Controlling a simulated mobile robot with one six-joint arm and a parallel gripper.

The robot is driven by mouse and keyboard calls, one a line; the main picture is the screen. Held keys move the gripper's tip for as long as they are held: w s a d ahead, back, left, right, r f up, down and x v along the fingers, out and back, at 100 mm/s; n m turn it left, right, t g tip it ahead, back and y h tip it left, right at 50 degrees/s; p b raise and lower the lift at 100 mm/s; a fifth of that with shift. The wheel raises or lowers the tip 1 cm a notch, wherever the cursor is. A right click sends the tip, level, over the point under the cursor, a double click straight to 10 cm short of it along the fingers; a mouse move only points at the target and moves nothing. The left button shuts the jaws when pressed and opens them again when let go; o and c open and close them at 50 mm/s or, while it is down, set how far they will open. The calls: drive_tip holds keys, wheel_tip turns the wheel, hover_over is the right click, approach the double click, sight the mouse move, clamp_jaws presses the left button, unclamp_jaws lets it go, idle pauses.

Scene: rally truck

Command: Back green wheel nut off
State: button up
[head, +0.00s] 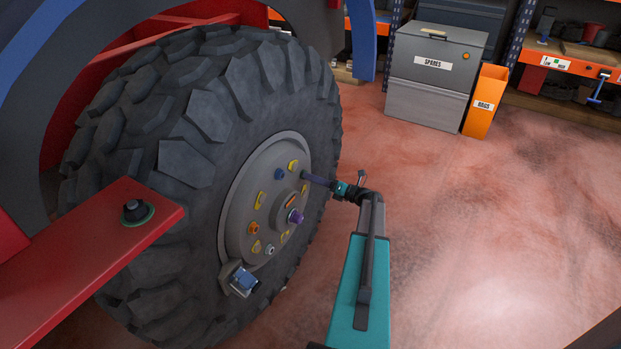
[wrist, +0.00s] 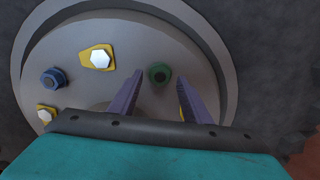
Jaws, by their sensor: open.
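The green wheel nut (wrist: 159,73) sits on the grey wheel hub (wrist: 75,85) in the wrist view. My gripper (wrist: 159,79) is open, with one purple finger on each side of the nut in that picture. I cannot tell how far the fingertips are from the hub face. In the head view my gripper (head: 305,177) reaches the upper right part of the hub (head: 237,215). I cannot make out the green nut clearly there, near the fingers.
A blue nut (wrist: 54,78) and white nuts on yellow pointers (wrist: 98,59) are on the same hub. A red beam (head: 90,235) lies left. The grey spares cabinet (head: 432,70) and orange rags bin (head: 485,100) stand behind clear floor.

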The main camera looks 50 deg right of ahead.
drive_tip(key=shift+w+a, duration=0.2)
drive_tip(key=shift+w, duration=0.5)
drive_tip(key=c, duration=1.1)
drive_tip(key=shift+o, duration=0.2)
drive_tip(key=shift+n, duration=0.4)
